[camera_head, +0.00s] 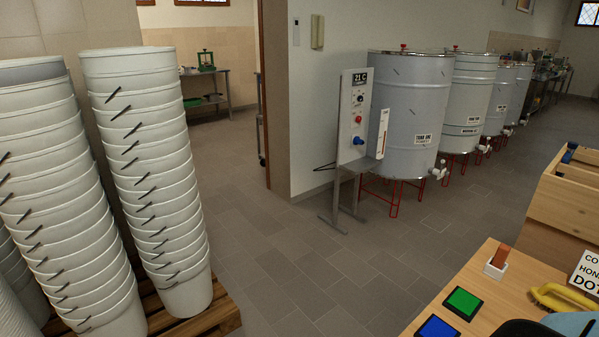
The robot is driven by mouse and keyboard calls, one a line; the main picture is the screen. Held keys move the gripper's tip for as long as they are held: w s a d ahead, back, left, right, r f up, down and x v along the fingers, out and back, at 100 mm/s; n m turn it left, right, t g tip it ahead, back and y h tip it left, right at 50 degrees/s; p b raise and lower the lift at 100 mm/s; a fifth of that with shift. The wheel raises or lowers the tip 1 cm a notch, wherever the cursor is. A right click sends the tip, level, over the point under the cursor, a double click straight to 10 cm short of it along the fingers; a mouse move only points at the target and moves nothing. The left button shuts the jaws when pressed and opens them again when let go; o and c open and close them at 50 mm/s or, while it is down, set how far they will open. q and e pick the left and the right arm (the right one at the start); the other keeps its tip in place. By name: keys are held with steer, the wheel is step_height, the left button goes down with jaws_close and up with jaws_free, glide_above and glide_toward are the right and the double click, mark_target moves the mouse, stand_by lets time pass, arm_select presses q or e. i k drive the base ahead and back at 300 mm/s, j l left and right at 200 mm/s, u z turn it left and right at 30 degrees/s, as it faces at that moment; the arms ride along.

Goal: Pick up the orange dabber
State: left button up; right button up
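An orange-brown upright piece (501,255), which looks like the orange dabber, stands in a small white holder (495,270) on the wooden table (478,270) at the lower right. Only its upper part shows above the holder. Neither of my grippers is in view, so I cannot tell how they stand to it.
A green pad (463,303) and a blue pad (437,327) lie on the table in front of the holder. A yellow-handled tool (565,297) and a lettered sign (586,272) are to its right. Stacked white buckets (150,170) stand left; steel tanks (408,110) stand behind open floor.

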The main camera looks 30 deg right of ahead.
mark_target(499, 260)
steer(key=i+j+z, duration=0.1)
steer(key=i+z, duration=0.25)
steer(key=i, duration=0.2)
steer(key=i+j+z, duration=0.3)
steer(key=i, duration=0.25)
steer(key=i+z, duration=0.15)
steer(key=z, duration=0.3)
steer(key=i+z, duration=0.2)
steer(key=z, duration=0.2)
steer(key=i+z, duration=0.15)
steer(key=z, duration=0.3)
steer(key=i+j+z, duration=0.1)
steer(key=z, duration=0.35)
steer(key=i+j+z, duration=0.15)
steer(key=z, duration=0.3)
steer(key=i+j+z, duration=0.1)
steer(key=j+z, duration=0.15)
steer(key=z, duration=0.15)
steer(key=i+j+z, duration=0.15)
steer(key=j+z, duration=0.15)
steer(key=z, duration=0.2)
steer(key=i+j+z, duration=0.1)
steer(key=j+z, duration=0.25)
steer(key=z, duration=0.15)
steer(key=j+z, duration=0.65)
steer(key=j, duration=0.15)
